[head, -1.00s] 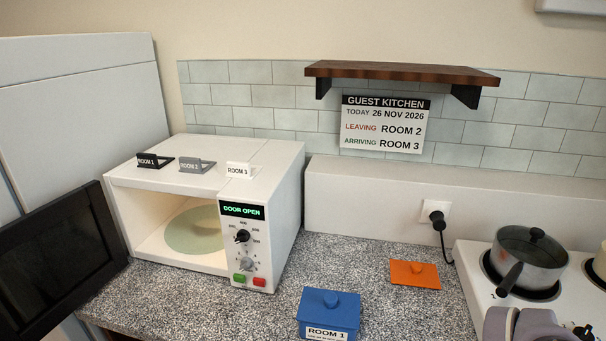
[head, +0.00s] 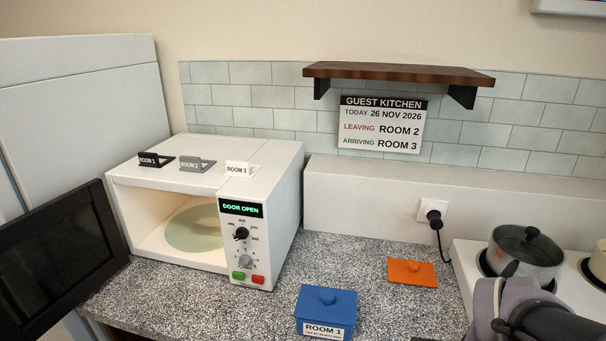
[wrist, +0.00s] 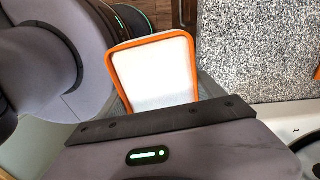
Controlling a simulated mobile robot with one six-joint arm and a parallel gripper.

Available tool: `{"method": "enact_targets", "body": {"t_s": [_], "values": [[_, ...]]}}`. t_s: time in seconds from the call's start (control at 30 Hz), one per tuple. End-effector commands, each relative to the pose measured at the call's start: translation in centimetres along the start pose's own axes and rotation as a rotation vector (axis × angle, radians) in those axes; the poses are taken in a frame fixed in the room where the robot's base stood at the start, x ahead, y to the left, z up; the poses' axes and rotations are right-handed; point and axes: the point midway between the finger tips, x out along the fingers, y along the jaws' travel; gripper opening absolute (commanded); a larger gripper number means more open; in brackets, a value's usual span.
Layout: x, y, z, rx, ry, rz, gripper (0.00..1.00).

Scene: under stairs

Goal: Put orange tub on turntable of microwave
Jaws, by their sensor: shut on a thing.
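The orange tub (wrist: 152,72) shows in the wrist view as an open box with an orange rim and a pale inside, which looks empty. My gripper (wrist: 160,122) is shut on it, at its near side; the fingertips are mostly hidden. The tub is not visible in the head view, where only part of my arm shows at the lower right. The white microwave (head: 262,165) stands at the left of the counter with its door (head: 55,260) swung open to the left. Its pale green turntable (head: 195,230) is bare where visible. The display reads DOOR OPEN.
A blue lidded tub (head: 326,306) labelled ROOM 1 stands in front of the microwave's right side. An orange lid (head: 412,272) lies on the speckled counter (head: 350,255). A pot (head: 524,255) sits on the hob at right. A wooden shelf (head: 400,74) hangs above.

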Motion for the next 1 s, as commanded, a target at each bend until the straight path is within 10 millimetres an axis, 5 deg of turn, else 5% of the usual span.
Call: {"method": "enact_targets", "body": {"t_s": [0.57,1.0], "values": [[-2.1,-8.9,2.0,-0.5,0.001,0.0,0.05],[-3.0,-18.7,7.5,-1.108,0.002,-0.001,0.05]]}}
